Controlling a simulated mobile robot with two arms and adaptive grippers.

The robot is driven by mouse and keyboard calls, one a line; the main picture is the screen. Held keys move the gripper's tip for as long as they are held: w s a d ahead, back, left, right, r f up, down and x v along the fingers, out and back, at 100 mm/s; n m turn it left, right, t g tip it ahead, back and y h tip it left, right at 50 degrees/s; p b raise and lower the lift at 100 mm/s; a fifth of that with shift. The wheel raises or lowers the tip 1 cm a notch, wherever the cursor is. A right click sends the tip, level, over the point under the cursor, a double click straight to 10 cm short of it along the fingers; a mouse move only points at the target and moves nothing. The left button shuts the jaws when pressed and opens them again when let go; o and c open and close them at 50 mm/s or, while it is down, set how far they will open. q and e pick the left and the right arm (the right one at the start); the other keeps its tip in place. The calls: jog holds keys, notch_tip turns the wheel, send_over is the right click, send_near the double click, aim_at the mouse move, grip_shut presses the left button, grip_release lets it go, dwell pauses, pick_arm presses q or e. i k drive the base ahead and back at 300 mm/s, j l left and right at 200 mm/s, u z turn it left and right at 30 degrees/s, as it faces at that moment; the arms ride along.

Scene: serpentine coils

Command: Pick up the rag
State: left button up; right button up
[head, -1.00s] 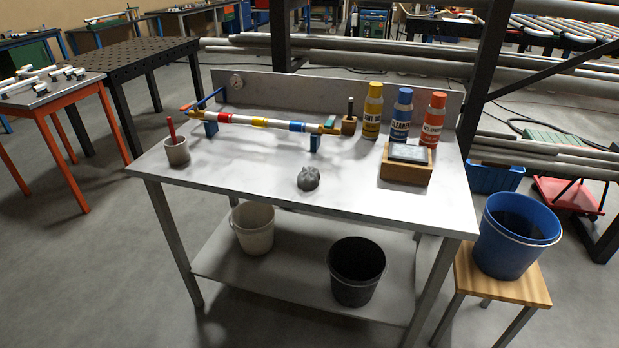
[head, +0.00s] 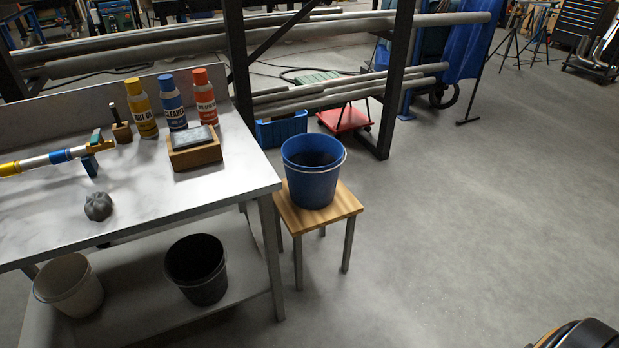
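A crumpled dark grey lump (head: 98,206), which looks like the rag, lies on the light metal workbench (head: 180,209) near its front edge, at the left of the head view. Nothing touches it. Neither of my grippers shows in the head view, so I cannot see whether they are open or shut.
A wooden block with a dark-topped pad (head: 194,153) and several bottles stand behind the lump. A coloured tube on supports (head: 50,160) lies at left. A blue bucket (head: 311,180) stands on a wooden stool (head: 345,203) beside the bench. Floor (head: 470,210) at right is clear.

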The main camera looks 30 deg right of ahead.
aim_at(98, 206)
jog(key=i+j, duration=0.15)
jog(key=i, duration=0.4)
jog(key=i+j, duration=0.15)
jog(key=i, duration=0.4)
jog(key=u, duration=0.05)
